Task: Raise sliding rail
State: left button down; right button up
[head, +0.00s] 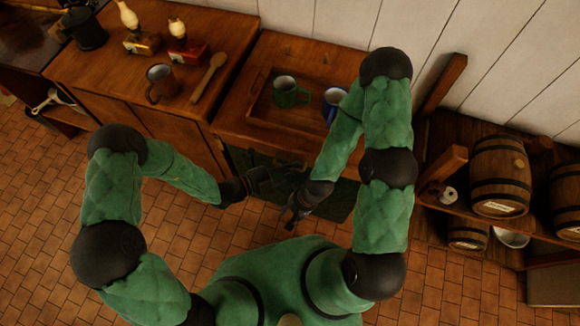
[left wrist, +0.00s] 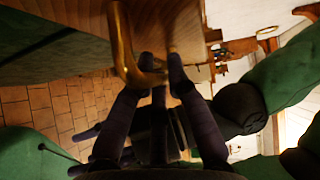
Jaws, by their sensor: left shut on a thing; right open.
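A brass-coloured bent rail (left wrist: 122,45) shows close up in the left wrist view, beside a wooden surface. Its lower bend reaches between my left fingertips. My left gripper (left wrist: 161,68) is shut on this rail. In the head view my left gripper (head: 268,178) is in front of the dark green front (head: 340,196) of the middle wooden cabinet; the rail cannot be made out there. My right gripper (head: 292,213) is open, slightly lower and to the right of the left one, apart from the cabinet front.
A wooden tray (head: 262,112) on the middle cabinet holds a green mug (head: 287,92) and a blue mug (head: 327,108). The left counter carries a brown mug (head: 161,82), a wooden spoon (head: 209,76) and lamps. Barrels (head: 498,174) stand on a right shelf. The tiled floor is clear at left.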

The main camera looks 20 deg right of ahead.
aim_at(305, 159)
pick_arm(q)
jog(key=shift+r+p, duration=1.45)
jog(key=shift+r, duration=0.05)
jog(key=shift+w, duration=0.1)
jog(key=c, duration=1.5)
grip_release()
jog(key=shift+a, duration=0.1)
jog(key=v, duration=1.2)
jog(key=shift+f, duration=0.1)
